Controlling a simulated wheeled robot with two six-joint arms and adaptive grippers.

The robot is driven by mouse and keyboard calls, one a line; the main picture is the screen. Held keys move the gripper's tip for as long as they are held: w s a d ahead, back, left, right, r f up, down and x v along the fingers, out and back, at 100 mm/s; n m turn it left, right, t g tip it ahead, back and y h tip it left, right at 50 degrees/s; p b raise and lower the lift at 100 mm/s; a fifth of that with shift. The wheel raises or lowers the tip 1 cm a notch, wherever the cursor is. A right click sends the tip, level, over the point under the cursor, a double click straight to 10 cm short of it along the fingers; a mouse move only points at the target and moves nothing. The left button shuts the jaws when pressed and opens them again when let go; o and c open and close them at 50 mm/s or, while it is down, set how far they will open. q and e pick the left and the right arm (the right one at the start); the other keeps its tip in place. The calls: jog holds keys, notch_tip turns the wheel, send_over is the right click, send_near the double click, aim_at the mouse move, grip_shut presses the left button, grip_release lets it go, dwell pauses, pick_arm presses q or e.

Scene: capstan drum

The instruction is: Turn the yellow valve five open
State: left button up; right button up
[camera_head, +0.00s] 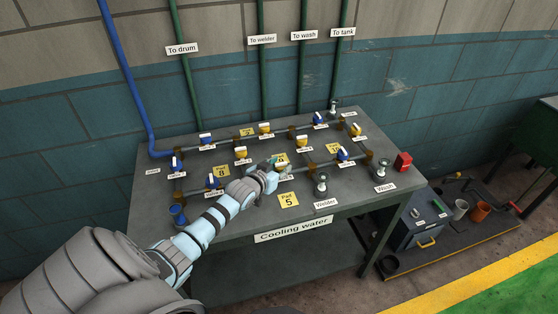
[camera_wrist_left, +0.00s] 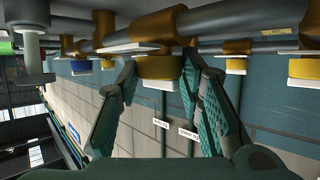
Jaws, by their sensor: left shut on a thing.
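A steel table (camera_head: 150,205) marked "Cooling water" carries a pipe network with yellow and blue valve handles. My left gripper (camera_head: 276,165) is over the middle of the network, near the yellow "Pad 5" card (camera_head: 288,200), and mostly hides the valve there. In the left wrist view, which looks upside down, its green fingers (camera_wrist_left: 158,85) are shut on a yellow valve handle (camera_wrist_left: 160,68), one on each side. The small label by this valve is unreadable. Other yellow valves show at left of it (camera_head: 240,152), behind it (camera_head: 265,128) and at the right (camera_head: 355,130). My right gripper is not in view.
Blue valves (camera_head: 343,154) stand close by on the pipes. Grey upright fittings (camera_head: 321,183) and a red box (camera_head: 403,161) are at the right. A blue pipe (camera_head: 128,75) and green pipes (camera_head: 186,75) rise behind.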

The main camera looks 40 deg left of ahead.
pick_arm(q)
jog(key=o, duration=1.1)
jog(key=shift+s, duration=0.1)
jog(key=v, duration=1.2)
jog(key=shift+d, duration=0.1)
